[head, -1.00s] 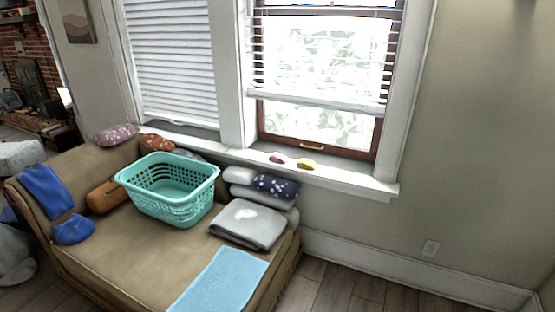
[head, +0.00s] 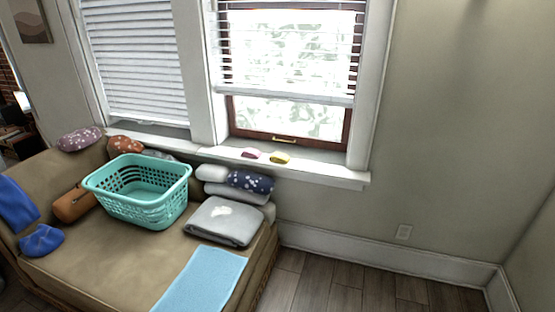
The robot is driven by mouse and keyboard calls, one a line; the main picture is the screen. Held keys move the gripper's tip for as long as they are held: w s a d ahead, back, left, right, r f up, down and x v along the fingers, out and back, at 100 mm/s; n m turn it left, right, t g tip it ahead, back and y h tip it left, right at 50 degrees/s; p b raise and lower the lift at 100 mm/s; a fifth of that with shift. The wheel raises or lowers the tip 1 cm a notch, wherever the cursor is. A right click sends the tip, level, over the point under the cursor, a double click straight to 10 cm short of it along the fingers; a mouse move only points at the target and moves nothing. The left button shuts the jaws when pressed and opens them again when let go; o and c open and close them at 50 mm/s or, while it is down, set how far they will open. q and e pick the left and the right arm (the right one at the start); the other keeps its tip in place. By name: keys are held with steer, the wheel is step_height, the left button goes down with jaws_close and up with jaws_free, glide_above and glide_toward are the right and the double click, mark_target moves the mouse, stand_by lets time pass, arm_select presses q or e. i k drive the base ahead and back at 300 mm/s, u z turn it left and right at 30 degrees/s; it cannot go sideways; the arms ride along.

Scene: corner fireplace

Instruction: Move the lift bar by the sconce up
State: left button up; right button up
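A small brass handle (head: 284,139) is on the brown lower window frame (head: 252,133). No sconce is clearly visible; a faint dark patch shows on the wall at the top right. Neither of my grippers is in view.
A tan chaise (head: 100,262) stands below the windows, carrying a teal basket (head: 150,208), folded cloths (head: 222,222) and a blue towel (head: 203,281). Two small items, pink (head: 251,153) and yellow (head: 280,158), lie on the sill. Wood floor (head: 340,291) to the right is clear.

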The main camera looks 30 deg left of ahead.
mark_target(290, 99)
steer(key=u, duration=0.35)
steer(key=i, duration=1.5)
steer(key=u, duration=0.2)
